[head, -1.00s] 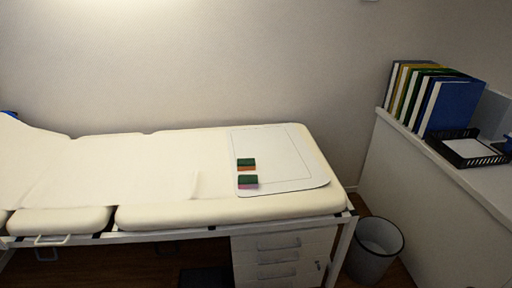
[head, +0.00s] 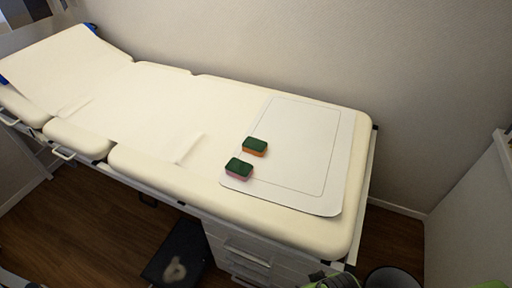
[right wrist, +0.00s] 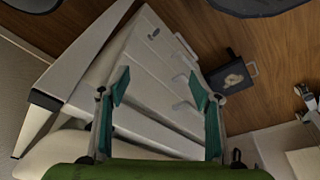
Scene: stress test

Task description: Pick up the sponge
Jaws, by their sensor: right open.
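Two sponges lie on the white mat (head: 300,150) on the padded exam bed in the head view. One sponge (head: 255,147) has a dark green top and an orange underside. The other sponge (head: 239,168) has a dark green top and a pink underside, and lies nearer the bed's front edge. They lie close together with a small gap. My right gripper (right wrist: 160,92) shows in the right wrist view with its teal fingers wide apart and nothing between them. No sponge is seen in that view. My left gripper is not in view.
The exam bed (head: 150,110) stands along the wall, with a white drawer cabinet (head: 250,255) under it. A black step (head: 178,255) stands on the wooden floor. A bin (head: 392,278) is at the bottom right. A white counter (head: 470,210) stands at the right.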

